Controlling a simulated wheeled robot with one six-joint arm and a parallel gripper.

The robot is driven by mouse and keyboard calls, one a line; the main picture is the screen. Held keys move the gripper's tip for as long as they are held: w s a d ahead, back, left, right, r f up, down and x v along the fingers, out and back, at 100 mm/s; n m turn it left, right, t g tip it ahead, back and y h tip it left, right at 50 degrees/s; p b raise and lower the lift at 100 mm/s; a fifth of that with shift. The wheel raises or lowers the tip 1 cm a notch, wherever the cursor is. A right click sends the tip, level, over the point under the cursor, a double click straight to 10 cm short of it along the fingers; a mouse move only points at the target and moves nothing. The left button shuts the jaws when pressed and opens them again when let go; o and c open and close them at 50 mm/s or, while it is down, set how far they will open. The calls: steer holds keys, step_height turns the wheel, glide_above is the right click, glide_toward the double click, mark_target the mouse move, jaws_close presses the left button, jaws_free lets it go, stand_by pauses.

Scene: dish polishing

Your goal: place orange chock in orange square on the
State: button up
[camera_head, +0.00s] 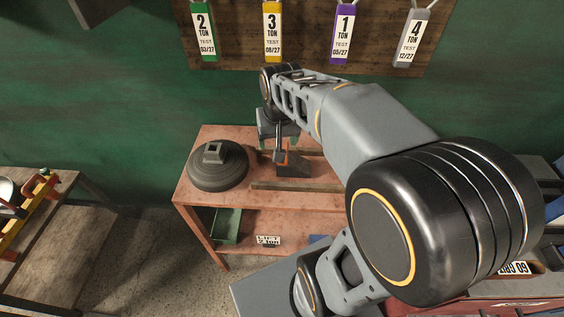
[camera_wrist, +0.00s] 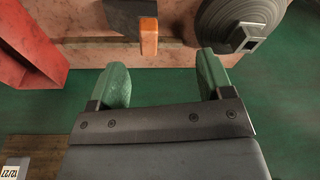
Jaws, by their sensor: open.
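A dark wedge-shaped chock (camera_head: 295,170) with an orange end piece (camera_head: 282,153) sits on the reddish worktable (camera_head: 225,142), right of a grey domed disc. In the wrist view the dark chock (camera_wrist: 122,18) and its upright orange piece (camera_wrist: 148,36) show near the top, beyond the fingertips. My gripper (camera_wrist: 162,62) is open and empty, its green fingers apart, with the orange piece roughly in line with the gap. In the head view my arm covers much of the gripper and the table's right part. I cannot make out an orange square in either view.
The grey domed disc (camera_head: 218,165) stands on the table's left and also shows in the wrist view (camera_wrist: 238,18). A long bar (camera_head: 300,186) lies in front of the chock. A red box-like object (camera_wrist: 25,50) is at the wrist view's left. Tagged hooks hang above.

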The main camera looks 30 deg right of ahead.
steer(key=w+d+f+m+g+p, duration=0.1)
steer(key=w+d+f+m+g, duration=0.15)
steer(key=w+d, duration=0.35)
glide_toward(295, 160)
steer(key=a, duration=0.1)
steer(key=w+a, duration=0.1)
steer(key=a, duration=0.1)
steer(key=shift+a+r+m+p, duration=0.15)
steer(key=shift+a+m+p, duration=0.1)
steer(key=shift+p, duration=0.15)
steer(key=shift+w+f+p, duration=0.2)
steer(key=shift+f+p, duration=0.7)
steer(key=shift+f, duration=2.5)
steer(key=c, duration=1.3)
jaws_close()
steer(key=shift+r, duration=0.2)
